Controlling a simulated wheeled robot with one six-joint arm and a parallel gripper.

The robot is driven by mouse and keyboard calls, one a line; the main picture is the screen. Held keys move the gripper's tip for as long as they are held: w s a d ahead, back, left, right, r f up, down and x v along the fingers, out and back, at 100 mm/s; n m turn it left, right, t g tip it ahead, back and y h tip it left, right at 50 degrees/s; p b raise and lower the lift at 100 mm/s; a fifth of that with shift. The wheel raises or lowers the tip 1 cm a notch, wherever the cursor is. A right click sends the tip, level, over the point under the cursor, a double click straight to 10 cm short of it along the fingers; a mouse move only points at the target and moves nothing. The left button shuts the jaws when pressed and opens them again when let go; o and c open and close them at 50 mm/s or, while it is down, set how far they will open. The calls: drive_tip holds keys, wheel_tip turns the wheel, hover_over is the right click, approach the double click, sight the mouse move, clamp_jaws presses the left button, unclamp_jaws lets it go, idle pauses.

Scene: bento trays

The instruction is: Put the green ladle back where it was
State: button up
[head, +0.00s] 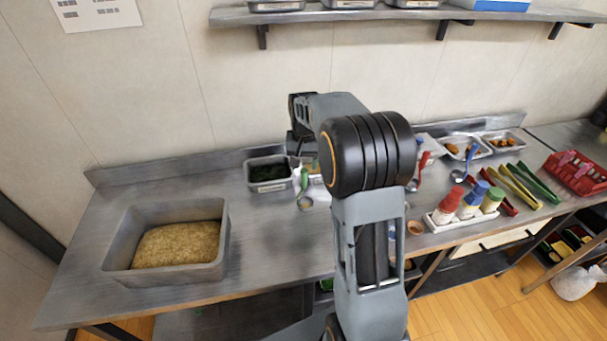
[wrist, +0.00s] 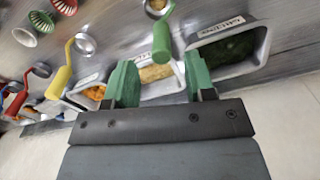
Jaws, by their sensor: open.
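The green ladle (head: 304,180) is on the steel counter just in front of the small metal trays, its round bowl nearest the counter's front. In the wrist view its green handle (wrist: 162,40) points toward my gripper (wrist: 162,82), lined up with the gap between the two green fingers. The fingers are apart and nothing is clamped between them. I cannot tell whether the handle end is inside the gap or short of it. A tray of dark green food (wrist: 205,66) is beside the handle, and a tray with yellowish food (wrist: 157,72) is behind it.
A large grey bin of grain (head: 219,255) stands on the left of the counter. To the right are a yellow ladle (wrist: 61,78), red and blue ladles, a white caddy with shakers (head: 440,227), tongs and a red rack (head: 578,172). The counter between bin and ladle is clear.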

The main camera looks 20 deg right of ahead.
wheel_tip(320, 180, up, 5)
drive_tip(key=s+a+r+n+t, duration=0.25)
drive_tip(key=s+a, duration=0.35)
drive_tip(key=s, duration=0.5)
drive_tip(key=s+a+f+n, duration=0.1)
drive_tip(key=s+a, duration=0.1)
drive_tip(key=s, duration=0.3)
drive_tip(key=s+a+f+n+t, duration=0.1)
drive_tip(key=s+f, duration=0.1)
drive_tip(key=s, duration=0.3)
drive_tip(key=shift+a+n, duration=0.35)
drive_tip(key=shift+s+t, duration=0.1)
drive_tip(key=shift+t, duration=0.15)
